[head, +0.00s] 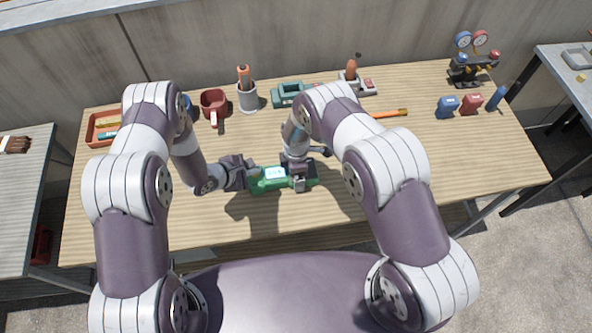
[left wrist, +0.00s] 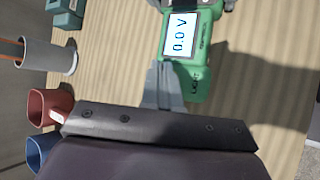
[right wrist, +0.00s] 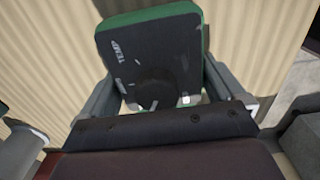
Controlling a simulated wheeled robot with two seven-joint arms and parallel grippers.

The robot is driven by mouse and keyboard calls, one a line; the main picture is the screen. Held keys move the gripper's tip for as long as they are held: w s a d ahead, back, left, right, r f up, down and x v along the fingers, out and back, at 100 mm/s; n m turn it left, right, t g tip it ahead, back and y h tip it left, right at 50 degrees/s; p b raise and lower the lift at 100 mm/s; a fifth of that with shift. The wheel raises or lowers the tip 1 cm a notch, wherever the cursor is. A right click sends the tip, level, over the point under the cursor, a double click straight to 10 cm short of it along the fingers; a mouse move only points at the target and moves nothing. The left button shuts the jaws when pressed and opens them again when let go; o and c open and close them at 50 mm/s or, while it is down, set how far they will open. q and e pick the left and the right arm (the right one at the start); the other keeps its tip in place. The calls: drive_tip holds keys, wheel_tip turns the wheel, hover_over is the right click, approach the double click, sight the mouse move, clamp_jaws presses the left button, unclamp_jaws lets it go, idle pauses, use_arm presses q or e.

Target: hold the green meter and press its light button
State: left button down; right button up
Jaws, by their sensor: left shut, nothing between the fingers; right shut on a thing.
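The green meter (head: 268,184) is held over the middle of the wooden table. Its bright screen reads "0.0 V" in the left wrist view (left wrist: 190,38). My right gripper (head: 299,182) is shut on the meter; the right wrist view shows a dark face of it (right wrist: 150,60) between the two fingers. My left gripper (head: 248,178) is shut and empty, with its fingertips right at the meter's screen end. In the left wrist view the fingertips (left wrist: 165,82) overlap the meter's edge; I cannot tell whether they touch.
The table (head: 420,170) has clear room to the right. Along its back stand a red mug (head: 213,101), a grey cup (head: 248,97) with an orange-handled tool, and a teal case (head: 290,94). A gauge set (head: 468,68) stands at the far right corner.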

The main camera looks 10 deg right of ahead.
use_arm(q)
drive_tip(key=shift+r, duration=0.3)
drive_tip(key=shift+r, duration=3)
use_arm(e)
drive_tip(key=o, duration=1)
wheel_tip(320, 180, up, 9)
drive_tip(key=p, duration=0.6)
drive_tip(key=shift+r, duration=0.15)
use_arm(q)
wheel_tip(320, 180, up, 6)
